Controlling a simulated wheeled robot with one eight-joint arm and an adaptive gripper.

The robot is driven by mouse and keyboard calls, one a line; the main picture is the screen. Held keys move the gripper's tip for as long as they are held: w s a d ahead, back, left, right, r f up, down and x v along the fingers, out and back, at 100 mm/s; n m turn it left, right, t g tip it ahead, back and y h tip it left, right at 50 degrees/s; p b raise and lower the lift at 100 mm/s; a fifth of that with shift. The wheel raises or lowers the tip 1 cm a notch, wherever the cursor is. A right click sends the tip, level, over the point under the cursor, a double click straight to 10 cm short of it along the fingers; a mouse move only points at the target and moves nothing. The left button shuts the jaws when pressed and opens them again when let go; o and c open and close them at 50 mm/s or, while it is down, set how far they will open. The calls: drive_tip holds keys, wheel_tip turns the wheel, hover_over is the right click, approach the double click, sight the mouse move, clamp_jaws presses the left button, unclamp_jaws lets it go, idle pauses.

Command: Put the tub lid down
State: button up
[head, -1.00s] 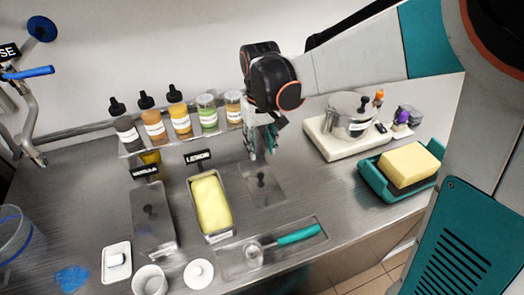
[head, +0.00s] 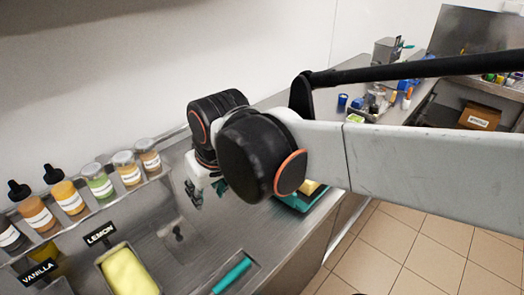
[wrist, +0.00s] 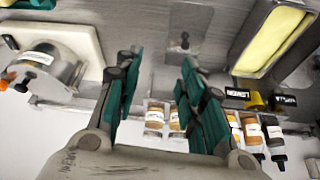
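A flat metal tub lid (head: 190,240) with a black knob lies on the steel counter, right of the lemon tub. It also shows at the top middle of the wrist view (wrist: 187,58). The lemon tub is uncovered and its yellow filling (head: 128,272) shows; the filling is also at the upper right of the wrist view (wrist: 272,40). My gripper (head: 207,188) is above the counter, behind and slightly right of the lid, apart from it. In the wrist view my gripper (wrist: 160,85) has its green-padded fingers spread, with nothing held between them.
Several topping bottles and jars (head: 98,182) stand on a rail along the wall. A pot (wrist: 52,62) on a pale board stands at the left in the wrist view. A green tray (head: 300,198) is partly hidden behind my arm. Tiled floor (head: 400,245) lies to the right.

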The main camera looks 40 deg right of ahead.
drive_tip(key=s+d+t, duration=0.2)
drive_tip(key=s+d, duration=0.1)
drive_tip(key=s, duration=0.3)
drive_tip(key=shift+f+m+t, duration=0.2)
drive_tip(key=shift+m+t, duration=0.1)
drive_tip(key=shift+m, duration=0.1)
drive_tip(key=shift+f+b, duration=0.35)
drive_tip(key=shift+f, duration=0.05)
drive_tip(key=shift+a, duration=0.15)
idle(0.7)
